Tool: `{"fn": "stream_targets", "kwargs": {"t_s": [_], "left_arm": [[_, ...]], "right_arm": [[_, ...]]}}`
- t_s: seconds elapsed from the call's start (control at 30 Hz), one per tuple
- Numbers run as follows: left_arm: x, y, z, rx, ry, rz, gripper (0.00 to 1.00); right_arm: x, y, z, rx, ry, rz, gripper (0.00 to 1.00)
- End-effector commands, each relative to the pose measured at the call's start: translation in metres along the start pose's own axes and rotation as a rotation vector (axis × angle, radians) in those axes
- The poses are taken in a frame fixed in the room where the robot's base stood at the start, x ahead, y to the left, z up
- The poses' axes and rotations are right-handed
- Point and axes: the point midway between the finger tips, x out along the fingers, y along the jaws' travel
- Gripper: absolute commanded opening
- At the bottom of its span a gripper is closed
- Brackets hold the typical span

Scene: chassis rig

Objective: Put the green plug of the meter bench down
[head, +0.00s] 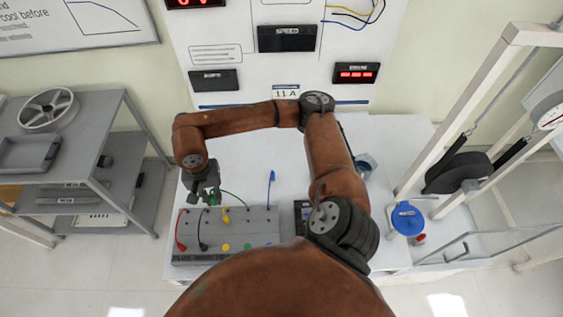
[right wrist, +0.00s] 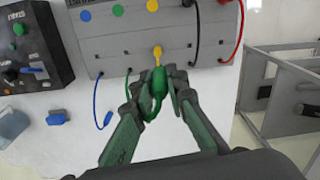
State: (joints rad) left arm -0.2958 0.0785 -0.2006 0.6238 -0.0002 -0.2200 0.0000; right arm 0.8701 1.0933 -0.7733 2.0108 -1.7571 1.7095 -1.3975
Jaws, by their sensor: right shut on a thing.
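My right gripper (head: 207,193) is shut on the green plug, beside the back edge of the grey meter bench (head: 255,219). In the right wrist view the green plug (right wrist: 158,84) sits between the fingertips (right wrist: 160,90), close to the yellow plug (right wrist: 157,53). A green cable runs from the held plug in the head view. The green spot (right wrist: 118,10) on the bench top is bare, apart from the plug. I cannot tell whether the plug touches the table. My left gripper is not in view.
Red (head: 181,246) and black (head: 203,246) leads cross the bench at the left. A blue plug (head: 271,176) lies behind it. A control box (right wrist: 30,45) stands beside the bench. White table (head: 235,155) is free behind the bench. A grey shelf (head: 85,115) stands left.

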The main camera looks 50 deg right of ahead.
Motion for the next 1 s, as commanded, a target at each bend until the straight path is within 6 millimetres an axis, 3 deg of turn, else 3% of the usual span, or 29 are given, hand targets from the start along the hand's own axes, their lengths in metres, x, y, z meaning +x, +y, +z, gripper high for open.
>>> {"fn": "stream_targets", "kwargs": {"t_s": [1.0], "left_arm": [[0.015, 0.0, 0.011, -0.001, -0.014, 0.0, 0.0]], "right_arm": [[0.042, 0.034, -0.027, 2.03, -0.011, 0.003, 0.0]]}}
